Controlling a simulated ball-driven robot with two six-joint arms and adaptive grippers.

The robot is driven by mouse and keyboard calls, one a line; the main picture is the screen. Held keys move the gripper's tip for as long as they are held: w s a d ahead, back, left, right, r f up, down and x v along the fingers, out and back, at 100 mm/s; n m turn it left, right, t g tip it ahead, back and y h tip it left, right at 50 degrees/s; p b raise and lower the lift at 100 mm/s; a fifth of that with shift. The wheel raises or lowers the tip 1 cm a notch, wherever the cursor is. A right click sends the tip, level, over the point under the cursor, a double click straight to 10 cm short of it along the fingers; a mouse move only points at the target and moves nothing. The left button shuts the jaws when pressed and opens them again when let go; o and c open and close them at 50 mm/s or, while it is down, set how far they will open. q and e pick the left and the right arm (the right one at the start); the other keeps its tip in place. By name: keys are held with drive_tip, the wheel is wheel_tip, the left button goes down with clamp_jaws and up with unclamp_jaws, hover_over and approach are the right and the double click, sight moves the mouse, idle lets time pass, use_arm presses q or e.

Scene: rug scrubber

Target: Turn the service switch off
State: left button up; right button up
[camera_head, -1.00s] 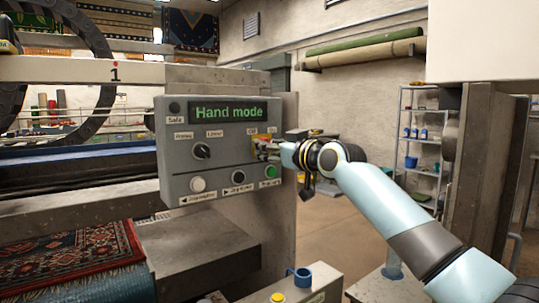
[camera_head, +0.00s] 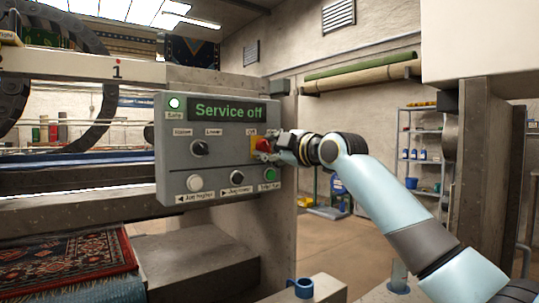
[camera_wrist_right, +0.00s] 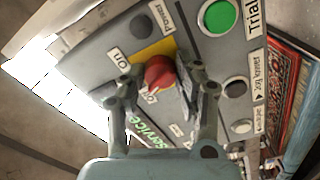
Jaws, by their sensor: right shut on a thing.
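The service switch (camera_head: 262,144) is a red knob on a yellow plate at the upper right of the grey control panel (camera_head: 222,165). The panel's display (camera_head: 226,111) reads "Service off" in green, and the lamp marked Safe (camera_head: 174,103) is lit. My right gripper (camera_head: 270,146) is at the switch, its arm coming in from the right. In the right wrist view the red knob (camera_wrist_right: 160,73) sits between the two fingers, which are shut on it. The fingers partly hide the labels around the knob. My left gripper is not in view.
A black selector knob (camera_head: 200,148) and a white button (camera_head: 194,183), black button (camera_head: 236,177) and green button (camera_head: 269,175) are on the same panel. A patterned rug (camera_head: 70,258) lies at lower left. A blue cup-like holder (camera_head: 304,288) stands at the bottom. Shelves (camera_head: 420,150) are behind at right.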

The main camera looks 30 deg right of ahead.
drive_tip(key=shift+n+b, duration=0.45)
drive_tip(key=shift+n, duration=1.05)
drive_tip(key=o, duration=1.1)
drive_tip(key=shift+o, duration=0.2)
drive_tip(key=s+d, duration=0.1)
drive_tip(key=s, duration=1.1)
drive_tip(key=shift+d, duration=0.25)
